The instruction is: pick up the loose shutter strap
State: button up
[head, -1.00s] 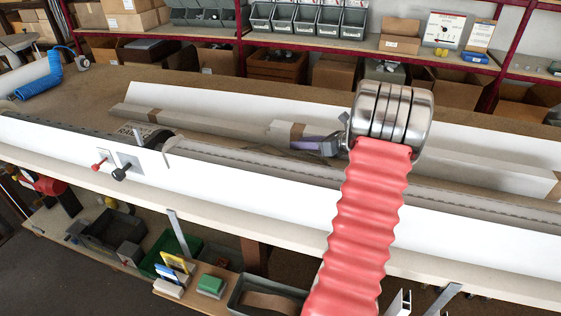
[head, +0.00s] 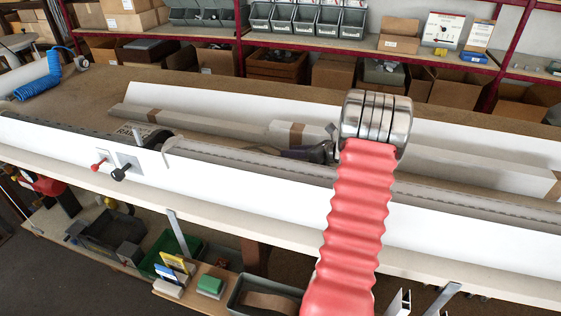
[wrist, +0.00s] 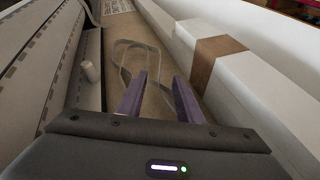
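The loose shutter strap (wrist: 138,42) shows in the wrist view as a thin grey-beige loop on the brown bench surface, in the channel between a long profile and a white box. My gripper (wrist: 159,76) has two purple fingers spread apart, with nothing held between them. Its fingertips appear over the near part of the loop; I cannot tell whether they touch it. In the head view my gripper (head: 290,154) points left, low behind the white front profile.
A long white box with brown tape (wrist: 219,58) runs close along the right of my gripper. A slotted profile (wrist: 52,75) with a pale peg (wrist: 89,71) lies on the left. The white front profile (head: 235,178) borders the channel. Shelves with bins (head: 308,20) stand behind.

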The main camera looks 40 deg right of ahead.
jog(key=shift+x, duration=1.85)
jog(key=shift+c, duration=0.6)
grip_shut()
